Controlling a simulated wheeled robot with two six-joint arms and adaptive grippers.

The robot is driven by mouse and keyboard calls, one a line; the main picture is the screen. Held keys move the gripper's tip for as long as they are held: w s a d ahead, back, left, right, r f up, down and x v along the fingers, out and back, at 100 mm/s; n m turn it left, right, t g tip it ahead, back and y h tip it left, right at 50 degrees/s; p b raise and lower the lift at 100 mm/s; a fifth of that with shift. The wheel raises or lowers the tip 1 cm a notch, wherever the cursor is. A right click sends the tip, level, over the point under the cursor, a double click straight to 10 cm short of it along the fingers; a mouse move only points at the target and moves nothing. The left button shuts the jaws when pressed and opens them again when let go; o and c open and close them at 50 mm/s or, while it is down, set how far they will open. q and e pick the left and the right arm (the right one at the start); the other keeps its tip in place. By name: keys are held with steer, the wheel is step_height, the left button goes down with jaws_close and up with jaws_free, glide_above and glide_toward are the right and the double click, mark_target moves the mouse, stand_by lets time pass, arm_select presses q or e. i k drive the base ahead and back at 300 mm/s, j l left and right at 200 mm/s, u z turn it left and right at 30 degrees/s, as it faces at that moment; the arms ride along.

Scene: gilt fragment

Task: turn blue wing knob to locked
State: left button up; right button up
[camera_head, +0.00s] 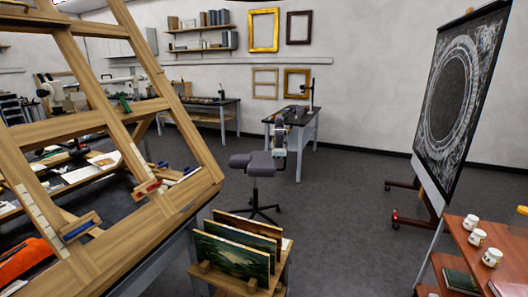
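A large tilted wooden frame (113,196) fills the left of the head view. On its lower bar, a wooden block carries a small blue part (78,231) that looks like the blue wing knob. It lies lengthwise along the block, sloping up to the right. I cannot make out any lock marking. A similar block farther right carries a red part (148,187). Neither of my grippers shows in the view.
A large dark panel (460,85) stands at right, above a reddish shelf with jars (476,238). An orange object (25,260) is at lower left. Open floor lies centre right.

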mark_target(75, 233)
steer(key=u, duration=1.4)
